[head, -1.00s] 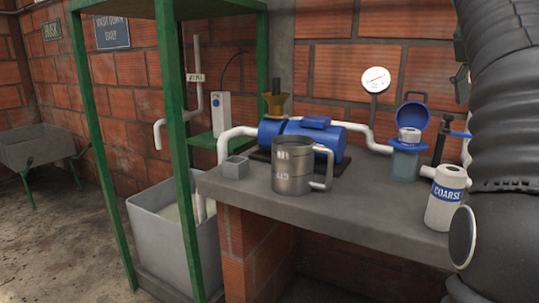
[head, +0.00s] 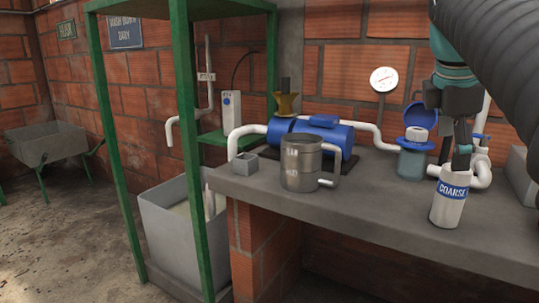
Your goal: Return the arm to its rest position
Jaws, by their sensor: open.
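My gripper (head: 456,152) is in the head view at the right, pointing down. It is open, with nothing seen held in it. It is just above or behind the top of a white canister (head: 449,208) with a blue COARSE label, which stands upright on the bench; I cannot tell whether they touch. My arm comes in from the upper right corner, with a dark ribbed sleeve and a teal joint, and hides part of the wall and pipes.
A pressure gauge (head: 383,79) stands behind. A green frame (head: 188,140) rises at the left.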

